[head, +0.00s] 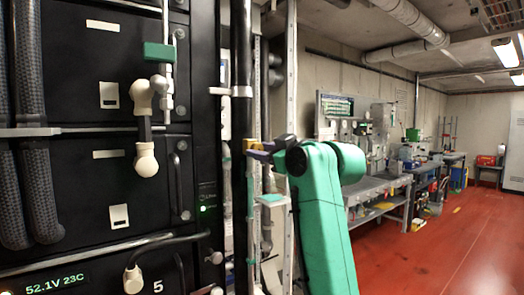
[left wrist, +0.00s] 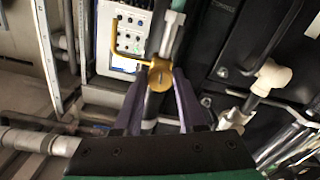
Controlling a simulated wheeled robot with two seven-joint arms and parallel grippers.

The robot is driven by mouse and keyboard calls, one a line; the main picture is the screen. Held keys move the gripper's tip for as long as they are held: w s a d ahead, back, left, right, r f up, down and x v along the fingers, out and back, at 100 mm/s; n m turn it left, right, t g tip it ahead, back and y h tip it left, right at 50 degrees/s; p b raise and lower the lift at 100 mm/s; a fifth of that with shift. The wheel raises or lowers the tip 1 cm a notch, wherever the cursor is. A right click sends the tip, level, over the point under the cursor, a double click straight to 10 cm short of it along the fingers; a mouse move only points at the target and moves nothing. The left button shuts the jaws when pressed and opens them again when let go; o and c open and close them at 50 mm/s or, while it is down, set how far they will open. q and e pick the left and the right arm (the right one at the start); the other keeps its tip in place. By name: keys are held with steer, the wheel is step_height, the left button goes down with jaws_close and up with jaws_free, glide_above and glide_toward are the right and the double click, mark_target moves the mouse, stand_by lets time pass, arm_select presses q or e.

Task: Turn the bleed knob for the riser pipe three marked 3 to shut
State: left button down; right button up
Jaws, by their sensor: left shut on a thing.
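The bleed knob (left wrist: 160,76) is a brass-yellow round piece on a pipe in the left wrist view, with a bent yellow handle (left wrist: 124,54) reaching out to the left. In the head view a small yellow part of it (head: 251,145) shows beside the black cabinet. My left gripper (left wrist: 157,88) is shut on the knob, one dark purple finger on each side. It also shows in the head view (head: 260,150), at the end of my green arm. The riser pipe (head: 241,100) runs upright there. I cannot read a 3 on it. My right gripper is out of view.
The black battery cabinet (head: 110,180) stands close on the left, with cream hose fittings (head: 142,95) sticking out. A white instrument panel (left wrist: 124,35) is beside the knob. A grey workbench (head: 375,185) stands farther back; the red floor (head: 430,250) at right is open.

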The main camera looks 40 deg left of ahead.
arm_select(q)
steer(key=shift+r+m, duration=0.15)
steer(key=shift+m, duration=0.65)
steer(key=c, duration=0.5)
jaws_free()
steer(key=shift+a, duration=0.1)
steer(key=b+v, duration=0.4)
steer(key=v, duration=1)
steer(key=shift+d+b, duration=0.3)
